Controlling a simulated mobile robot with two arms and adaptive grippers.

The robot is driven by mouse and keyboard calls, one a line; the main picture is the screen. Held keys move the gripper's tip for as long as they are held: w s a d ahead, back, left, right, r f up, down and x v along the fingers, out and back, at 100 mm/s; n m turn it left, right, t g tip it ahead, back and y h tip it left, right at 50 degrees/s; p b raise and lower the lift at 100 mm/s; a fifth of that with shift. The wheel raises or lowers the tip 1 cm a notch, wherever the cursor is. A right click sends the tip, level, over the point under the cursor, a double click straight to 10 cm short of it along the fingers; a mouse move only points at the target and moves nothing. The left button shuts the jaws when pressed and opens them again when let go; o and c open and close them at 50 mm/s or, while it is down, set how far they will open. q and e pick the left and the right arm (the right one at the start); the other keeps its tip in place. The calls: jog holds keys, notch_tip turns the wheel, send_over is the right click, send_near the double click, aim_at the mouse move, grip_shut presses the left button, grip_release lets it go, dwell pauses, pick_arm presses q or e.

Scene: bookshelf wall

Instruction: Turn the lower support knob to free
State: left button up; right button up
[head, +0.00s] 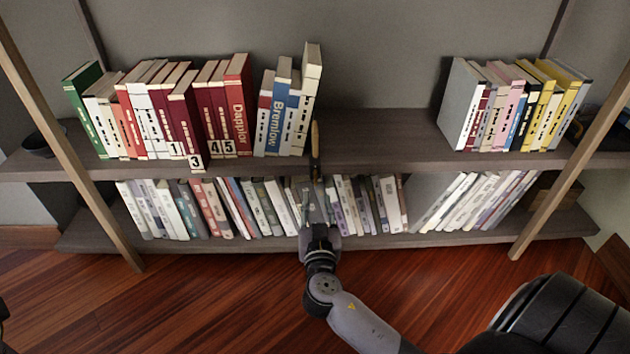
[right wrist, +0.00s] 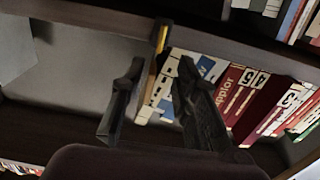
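A narrow upright support (head: 315,140) with a light wooden face and a dark lower part stands at the front of the upper shelf, just right of the white book row. In the right wrist view the support (right wrist: 162,40) shows as a dark and yellowish strip at the shelf edge, between my fingers. I cannot make out a separate lower knob. My right gripper (head: 317,205) is in front of the lower book row, below the support. In the right wrist view its fingers (right wrist: 160,100) are spread apart with nothing held between them.
The upper shelf (head: 375,150) has a bare stretch right of the support, up to a right-hand group of books (head: 515,105). Red books (head: 205,105) stand on the left. The lower shelf holds books (head: 380,205) close around my right gripper. Slanted wooden posts (head: 75,150) flank the shelves.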

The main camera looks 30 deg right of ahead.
aim_at(316, 177)
jog(key=b+x, duration=0.1)
jog(key=x, duration=0.8)
jog(key=shift+w+d, duration=0.1)
jog(key=shift+w, duration=0.15)
jog(key=shift+c, duration=0.3)
grip_shut()
